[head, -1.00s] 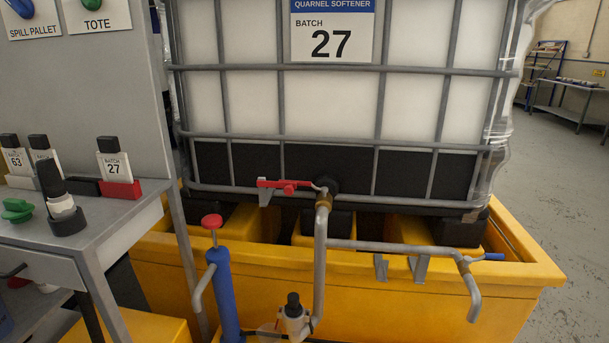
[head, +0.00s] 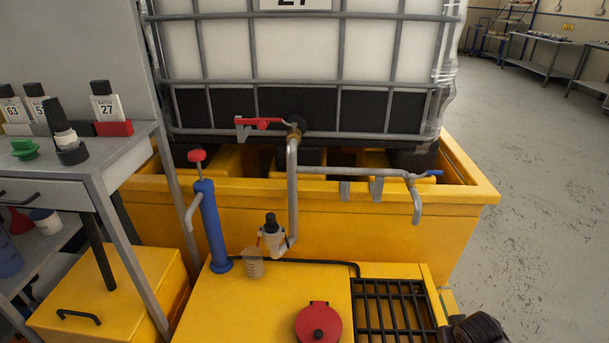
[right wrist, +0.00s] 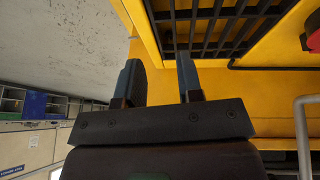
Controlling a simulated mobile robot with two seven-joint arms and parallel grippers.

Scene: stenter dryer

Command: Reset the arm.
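My right gripper (right wrist: 160,82) shows in the right wrist view with its two dark fingers apart and nothing between them. It is beside the yellow spill pallet and its black grating (right wrist: 205,28). In the head view only a dark part of my right arm shows at the bottom right edge, by the grating (head: 395,303). My left gripper is not in view.
A caged white tank (head: 300,50) stands in a yellow spill pallet (head: 340,225). A pipe with a red-handled valve (head: 262,123), a blue hand pump (head: 210,225) and a red lid (head: 318,322) are in front. A grey bench (head: 100,160) with batch bottles stands left.

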